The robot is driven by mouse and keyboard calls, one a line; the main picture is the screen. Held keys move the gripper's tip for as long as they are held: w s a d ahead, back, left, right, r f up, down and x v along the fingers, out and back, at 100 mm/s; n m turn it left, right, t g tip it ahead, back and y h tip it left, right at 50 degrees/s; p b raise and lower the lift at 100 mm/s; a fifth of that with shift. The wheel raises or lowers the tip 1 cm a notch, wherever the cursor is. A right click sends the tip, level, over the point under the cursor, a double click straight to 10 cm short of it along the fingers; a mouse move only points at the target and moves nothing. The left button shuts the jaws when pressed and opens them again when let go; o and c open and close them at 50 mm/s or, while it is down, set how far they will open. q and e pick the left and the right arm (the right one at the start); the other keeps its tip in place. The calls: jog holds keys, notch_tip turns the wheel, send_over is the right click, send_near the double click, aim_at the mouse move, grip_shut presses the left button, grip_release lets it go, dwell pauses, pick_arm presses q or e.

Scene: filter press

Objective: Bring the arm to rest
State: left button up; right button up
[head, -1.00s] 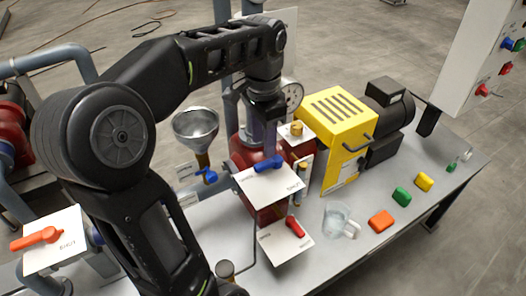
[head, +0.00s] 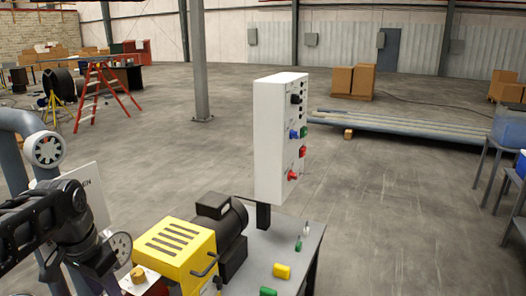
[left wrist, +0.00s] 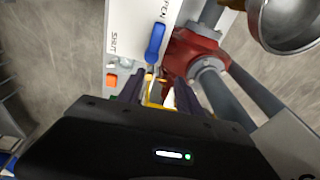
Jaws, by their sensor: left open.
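My left arm comes in at the lower left of the head view, beside the yellow pump housing (head: 178,247); its fingertips cannot be made out there. In the left wrist view my left gripper (left wrist: 157,88) is open, with its two dark fingers apart. A blue lever (left wrist: 155,43) on a white plate (left wrist: 128,32) marked OPEN and SHUT lies just beyond the fingertips. No grip on it shows. A red valve body (left wrist: 192,52) is right of the lever. My right gripper is in neither view.
A dark motor (head: 225,235) adjoins the yellow housing.

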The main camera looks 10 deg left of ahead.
pick_arm(q)
jog(key=w+d+f+n+t+h, duration=0.1)
jog(key=w+d+f+n+t, duration=0.15)
jog(key=w+d+f, duration=0.55)
jog(key=w+d+f+n+t+h, duration=0.1)
jog(key=d+f, duration=0.4)
jog(key=f, duration=0.4)
jog(key=w+d+f+t+h, duration=0.1)
jog(key=d+f, duration=0.4)
jog(key=f, duration=0.4)
jog(key=s+d+f+g, duration=0.2)
jog(key=s+d+f, duration=0.2)
jog(key=s, duration=0.4)
jog(key=s+d+f+g+h, duration=0.1)
jog(key=s+d+f, duration=0.4)
jog(key=s+f, duration=0.2)
jog(key=s+d+f+g, duration=0.2)
jog(key=s+d+f, duration=0.3)
jog(key=s, duration=0.4)
jog(key=shift+s+d+f+n+g, duration=0.2)
jog(key=shift+s+f+n+g, duration=0.2)
jog(key=shift+f, duration=0.2)
jog(key=shift+c, duration=0.6)
